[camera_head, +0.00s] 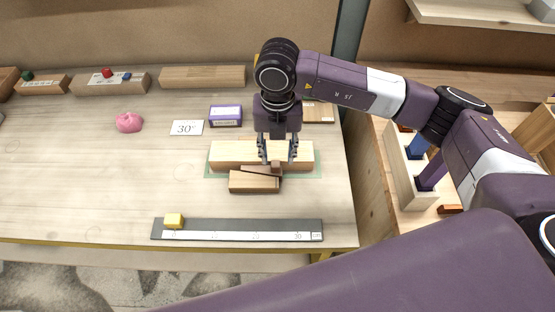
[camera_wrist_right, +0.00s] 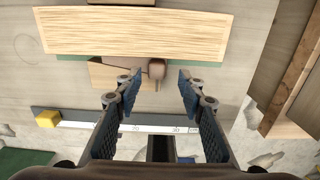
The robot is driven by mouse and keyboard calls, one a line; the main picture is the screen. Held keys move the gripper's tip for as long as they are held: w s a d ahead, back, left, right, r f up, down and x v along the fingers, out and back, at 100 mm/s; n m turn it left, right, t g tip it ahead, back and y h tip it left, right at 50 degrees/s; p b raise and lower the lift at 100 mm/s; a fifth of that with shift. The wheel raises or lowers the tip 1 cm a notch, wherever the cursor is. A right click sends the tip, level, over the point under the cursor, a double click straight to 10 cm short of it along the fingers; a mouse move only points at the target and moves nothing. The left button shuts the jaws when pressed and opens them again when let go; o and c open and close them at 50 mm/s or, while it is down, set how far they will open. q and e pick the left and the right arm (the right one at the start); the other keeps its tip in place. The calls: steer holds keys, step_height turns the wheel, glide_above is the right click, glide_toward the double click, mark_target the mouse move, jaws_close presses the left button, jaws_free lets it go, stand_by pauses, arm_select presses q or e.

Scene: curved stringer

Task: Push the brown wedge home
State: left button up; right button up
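My right gripper (camera_head: 277,154) points down over the right half of a long pale wooden block (camera_head: 228,152). Its fingers are apart. The brown wedge (camera_head: 260,170) lies between the long block and a shorter wooden block (camera_head: 250,183) in front. A darker brown end piece (camera_head: 276,166) shows just below the fingers; I cannot tell if it is part of the wedge. In the right wrist view this rounded brown piece (camera_wrist_right: 157,69) lies beyond the open fingertips (camera_wrist_right: 158,82), with visible gaps on both sides. The fingers partly hide the shorter block there. My left gripper is out of view.
A green mat (camera_head: 317,170) lies under the long block. A ruler strip (camera_head: 240,229) with a yellow cube (camera_head: 174,221) lies near the table's front edge. A purple box (camera_head: 226,116), a "30" card (camera_head: 187,128) and a pink lump (camera_head: 129,122) lie behind. The table's left is mostly clear.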

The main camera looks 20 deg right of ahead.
step_height(320, 180, up, 8)
steer(key=shift+r, duration=0.1)
